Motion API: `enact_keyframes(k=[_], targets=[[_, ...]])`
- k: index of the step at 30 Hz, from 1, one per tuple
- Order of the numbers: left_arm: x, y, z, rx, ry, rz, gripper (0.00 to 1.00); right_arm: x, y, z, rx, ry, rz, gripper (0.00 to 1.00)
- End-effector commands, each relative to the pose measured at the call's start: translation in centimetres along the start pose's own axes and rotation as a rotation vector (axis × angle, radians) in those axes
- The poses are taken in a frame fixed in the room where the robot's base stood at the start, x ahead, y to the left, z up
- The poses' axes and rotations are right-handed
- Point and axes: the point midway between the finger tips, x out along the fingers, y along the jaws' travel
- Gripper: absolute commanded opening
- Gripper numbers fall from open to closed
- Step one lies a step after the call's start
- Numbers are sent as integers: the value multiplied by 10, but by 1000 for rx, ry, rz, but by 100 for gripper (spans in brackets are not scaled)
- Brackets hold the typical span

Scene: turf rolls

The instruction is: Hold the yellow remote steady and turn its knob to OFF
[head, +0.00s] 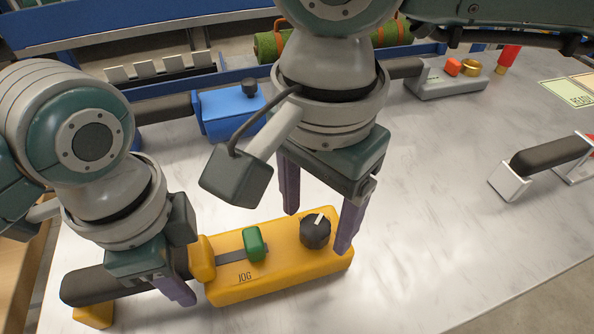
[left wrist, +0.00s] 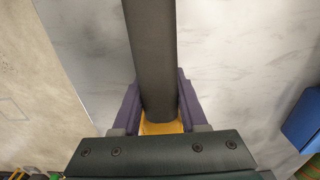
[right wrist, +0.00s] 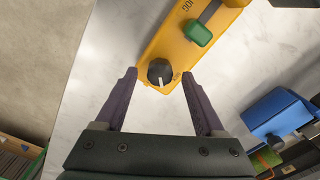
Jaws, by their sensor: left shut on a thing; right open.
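The yellow remote (head: 275,277) lies on the table at the lower middle of the head view, with a green slider (head: 253,243) and the word JOG on it. Its black knob (head: 315,232) has a white pointer line; it also shows in the right wrist view (right wrist: 160,72). The OFF mark cannot be read. My left gripper (head: 180,292) is shut on the remote's dark handle (left wrist: 150,60). My right gripper (head: 318,230) is open, its purple fingers on either side of the knob and apart from it in the right wrist view (right wrist: 160,80).
A blue remote (head: 225,112) stands behind, and a grey one (head: 445,82) with an orange button at the back right. A dark-handled white piece (head: 512,180) lies at the right. A green roll (head: 268,46) is at the back. The table right of the yellow remote is clear.

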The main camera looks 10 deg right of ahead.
Motion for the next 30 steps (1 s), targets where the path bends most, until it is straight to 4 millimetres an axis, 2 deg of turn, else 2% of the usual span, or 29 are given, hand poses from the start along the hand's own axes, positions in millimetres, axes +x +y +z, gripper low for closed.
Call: enact_keyframes(k=[3, 11, 30], targets=[[0, 0, 0, 0, 1, -1, 0, 7, 0, 0, 0, 1, 1, 71], [0, 0, 0, 0, 1, -1, 0, 9, 0, 0, 0, 1, 0, 71], [0, 0, 0, 0, 1, -1, 0, 8, 0, 0, 1, 1, 0, 0]])
